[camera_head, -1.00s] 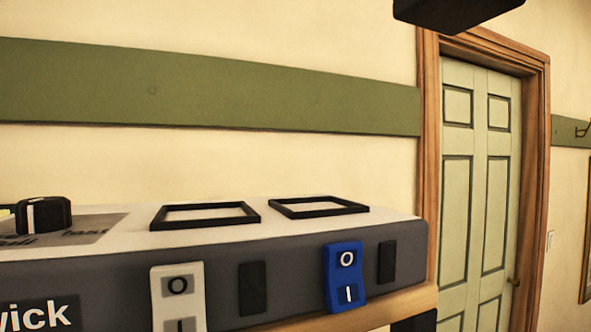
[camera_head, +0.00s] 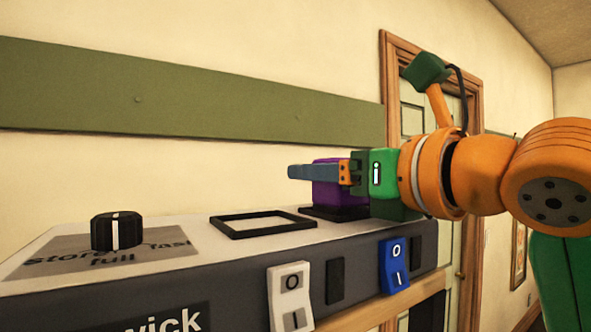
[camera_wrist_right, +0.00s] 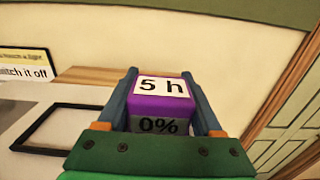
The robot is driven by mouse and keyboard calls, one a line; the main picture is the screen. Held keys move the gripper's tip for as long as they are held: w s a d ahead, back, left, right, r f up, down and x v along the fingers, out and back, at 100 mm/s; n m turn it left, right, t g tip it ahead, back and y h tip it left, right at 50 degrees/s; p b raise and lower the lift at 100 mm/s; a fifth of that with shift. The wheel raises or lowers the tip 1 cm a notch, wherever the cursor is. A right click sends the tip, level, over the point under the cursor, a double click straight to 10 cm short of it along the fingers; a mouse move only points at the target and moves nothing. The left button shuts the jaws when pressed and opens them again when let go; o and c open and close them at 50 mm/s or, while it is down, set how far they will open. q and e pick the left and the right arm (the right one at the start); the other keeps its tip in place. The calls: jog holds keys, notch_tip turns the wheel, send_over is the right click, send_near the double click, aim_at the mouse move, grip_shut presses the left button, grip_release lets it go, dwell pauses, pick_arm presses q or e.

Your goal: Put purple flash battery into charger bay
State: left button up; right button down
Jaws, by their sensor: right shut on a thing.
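The purple battery (camera_head: 325,195) is held between the fingers of my right gripper (camera_head: 295,172) at the right-hand bay (camera_head: 335,213) of the charger (camera_head: 175,232). In the right wrist view the battery (camera_wrist_right: 160,105) shows a white "5 h" label and "0%" on a grey side. The near finger hides part of the battery in the head view. Its lower end is at the black bay frame; I cannot tell how deep it sits. The left-hand bay (camera_head: 262,224) is empty. My left gripper is not in view.
The charger has a black knob (camera_head: 116,231) at the left, a white switch (camera_head: 291,295) and a blue switch (camera_head: 394,265) on its front. A wall with a green band (camera_head: 200,95) is behind. A door (camera_head: 412,118) is at the right.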

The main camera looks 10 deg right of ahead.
jog(key=shift+s+a+r, duration=0.15)
jog(key=shift+a, duration=0.25)
jog(key=shift+d+f, duration=0.2)
jog(key=shift+d, duration=0.1)
jog(key=shift+c, duration=0.2)
grip_release()
jog(key=shift+w+d, duration=0.3)
jog(key=shift+s+a, duration=0.2)
jog(key=shift+a, duration=0.1)
jog(key=shift+r, duration=0.2)
jog(key=b+v, duration=0.1)
jog(key=v, duration=0.1)
jog(key=b+v, duration=0.1)
jog(key=v, duration=0.2)
jog(key=shift+d+f, duration=0.15)
jog(key=shift+f, duration=0.1)
jog(key=b+v, duration=0.1)
jog(key=v, duration=0.6)
jog(key=shift+r, duration=0.25)
jog(key=shift+w, duration=0.1)
